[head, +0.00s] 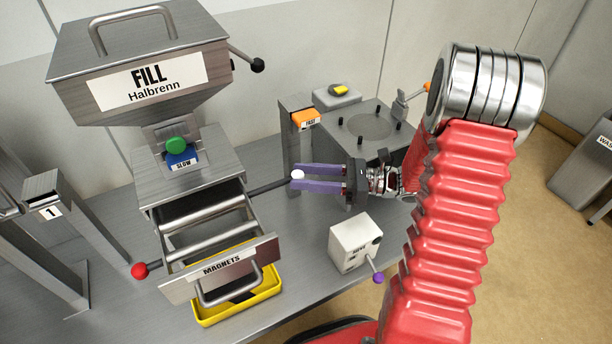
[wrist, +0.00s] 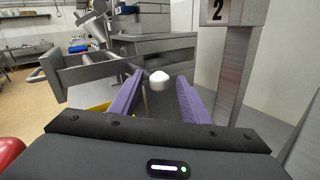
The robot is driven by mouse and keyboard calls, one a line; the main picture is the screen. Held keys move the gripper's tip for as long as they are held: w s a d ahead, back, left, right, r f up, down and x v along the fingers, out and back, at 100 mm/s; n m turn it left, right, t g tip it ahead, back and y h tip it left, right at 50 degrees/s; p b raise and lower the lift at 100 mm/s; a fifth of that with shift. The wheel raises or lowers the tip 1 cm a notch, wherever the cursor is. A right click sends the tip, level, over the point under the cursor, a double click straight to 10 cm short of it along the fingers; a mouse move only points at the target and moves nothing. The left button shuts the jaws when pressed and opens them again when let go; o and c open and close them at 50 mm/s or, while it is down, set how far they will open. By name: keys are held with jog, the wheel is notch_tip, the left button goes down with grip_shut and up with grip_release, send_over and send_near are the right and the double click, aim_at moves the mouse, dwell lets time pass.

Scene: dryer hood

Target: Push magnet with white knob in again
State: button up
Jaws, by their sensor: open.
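The white knob (head: 297,175) sits on the end of a dark rod (head: 268,186) that sticks out to the right from the magnet drawer in the head view. The drawer front (head: 222,268) is labelled MAGNETS. My gripper (head: 296,176) is open, with its purple fingers pointing left at the knob. In the wrist view the white knob (wrist: 159,80) lies between or just beyond the open fingertips (wrist: 160,82). I cannot tell whether a finger touches it. A red knob (head: 139,271) shows on the drawer's left side.
The FILL hopper (head: 150,75) stands above the drawer. A yellow tray (head: 240,300) lies below it. A post with an orange FAST button (head: 305,119) stands behind my gripper. A white box with a purple knob (head: 355,243) stands in front of it.

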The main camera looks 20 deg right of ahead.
jog(key=shift+c, duration=0.3)
grip_shut()
dwell(0.4)
